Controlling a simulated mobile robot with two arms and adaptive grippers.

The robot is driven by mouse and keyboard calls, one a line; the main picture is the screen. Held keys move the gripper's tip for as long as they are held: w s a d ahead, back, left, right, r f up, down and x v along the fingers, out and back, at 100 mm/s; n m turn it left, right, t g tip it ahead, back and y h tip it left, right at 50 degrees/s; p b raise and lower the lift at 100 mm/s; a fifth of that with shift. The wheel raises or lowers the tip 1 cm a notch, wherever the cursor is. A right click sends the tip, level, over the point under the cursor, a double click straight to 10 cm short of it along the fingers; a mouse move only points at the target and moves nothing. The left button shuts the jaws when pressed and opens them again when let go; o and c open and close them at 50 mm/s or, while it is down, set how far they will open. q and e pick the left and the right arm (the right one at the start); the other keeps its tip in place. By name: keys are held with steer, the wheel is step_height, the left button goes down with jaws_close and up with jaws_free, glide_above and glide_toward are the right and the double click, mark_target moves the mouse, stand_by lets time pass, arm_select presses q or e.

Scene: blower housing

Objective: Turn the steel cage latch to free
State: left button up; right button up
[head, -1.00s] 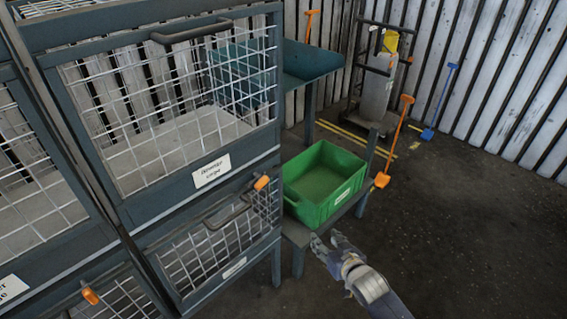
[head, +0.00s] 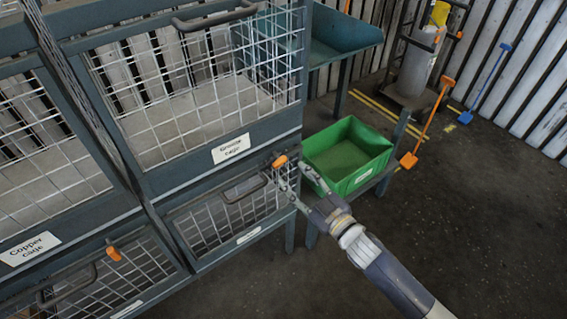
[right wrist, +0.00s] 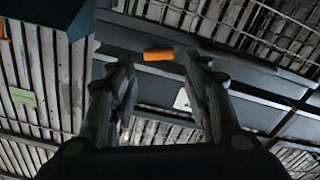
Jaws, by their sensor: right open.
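An orange latch handle (head: 280,161) sits at the top right corner of the lower right cage door (head: 222,216). That door's label (head: 248,236) is too small to read, so I cannot confirm it is the steel cage. My right gripper (head: 295,176) is open just in front of this latch. In the right wrist view the orange latch (right wrist: 159,54) lies just beyond and between the two spread fingertips (right wrist: 160,68). No finger clearly touches it. My left gripper is out of view.
A second orange latch (head: 113,254) is on the lower left cage. The upper cage carries a label (head: 231,148) and a dark handle (head: 215,18). A green crate (head: 372,172) stands on a low stand close right of my right gripper.

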mark_target(281, 163)
steer(key=x, duration=0.6)
steer(key=shift+w+a, duration=0.2)
steer(key=shift+w, duration=0.1)
steer(key=c, duration=0.8)
